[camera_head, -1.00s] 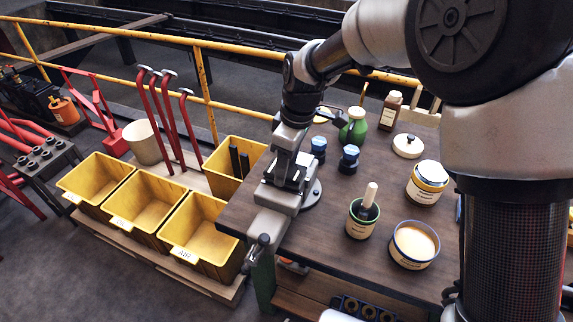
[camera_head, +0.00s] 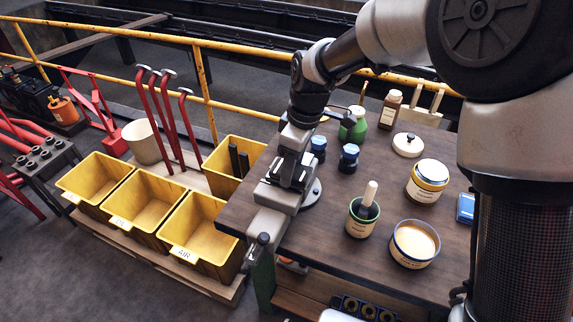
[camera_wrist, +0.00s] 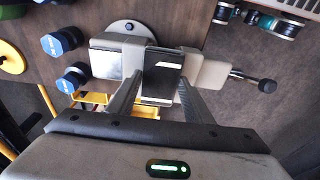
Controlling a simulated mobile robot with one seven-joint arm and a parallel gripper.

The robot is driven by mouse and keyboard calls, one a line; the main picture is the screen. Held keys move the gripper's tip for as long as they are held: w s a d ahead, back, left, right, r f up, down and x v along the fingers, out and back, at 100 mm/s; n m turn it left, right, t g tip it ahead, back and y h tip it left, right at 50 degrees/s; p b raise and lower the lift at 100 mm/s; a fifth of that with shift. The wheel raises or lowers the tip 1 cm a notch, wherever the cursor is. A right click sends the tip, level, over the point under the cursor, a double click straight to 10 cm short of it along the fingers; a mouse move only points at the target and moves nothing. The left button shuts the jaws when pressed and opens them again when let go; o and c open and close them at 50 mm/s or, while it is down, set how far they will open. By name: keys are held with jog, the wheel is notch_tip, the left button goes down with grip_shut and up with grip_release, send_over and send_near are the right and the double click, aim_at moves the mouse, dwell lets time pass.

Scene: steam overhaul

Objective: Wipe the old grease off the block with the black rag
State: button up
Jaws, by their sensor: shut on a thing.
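My gripper (camera_head: 289,180) is over the grey bench vice (camera_head: 268,222) at the table's left corner. In the wrist view its two fingers (camera_wrist: 160,86) reach down between the vice jaws (camera_wrist: 210,70). A flat black piece (camera_wrist: 158,93) lies between the fingertips and looks like the black rag, held shut in them. A pale, shiny strip (camera_wrist: 171,65) shows beside it, perhaps part of the block. The block is mostly hidden by the fingers and the dark piece. I cannot make out any grease on it.
Two blue-capped bottles (camera_head: 348,158) and a green bottle (camera_head: 354,125) stand close behind the vice. Yellow bins (camera_head: 197,232) lie left, below the table.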

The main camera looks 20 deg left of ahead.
aim_at(279, 167)
jog(key=shift+a, duration=1.6)
dwell(0.4)
jog(key=shift+d+r+p, duration=0.25)
jog(key=shift+r+p, duration=0.6)
jog(key=shift+r, duration=0.3)
jog(key=shift+d+r+p, duration=0.3)
jog(key=shift+r+p, duration=0.55)
jog(key=shift+r, duration=0.35)
jog(key=shift+d+r+p, duration=0.25)
jog(key=shift+r+p, duration=0.6)
jog(key=shift+r, duration=0.3)
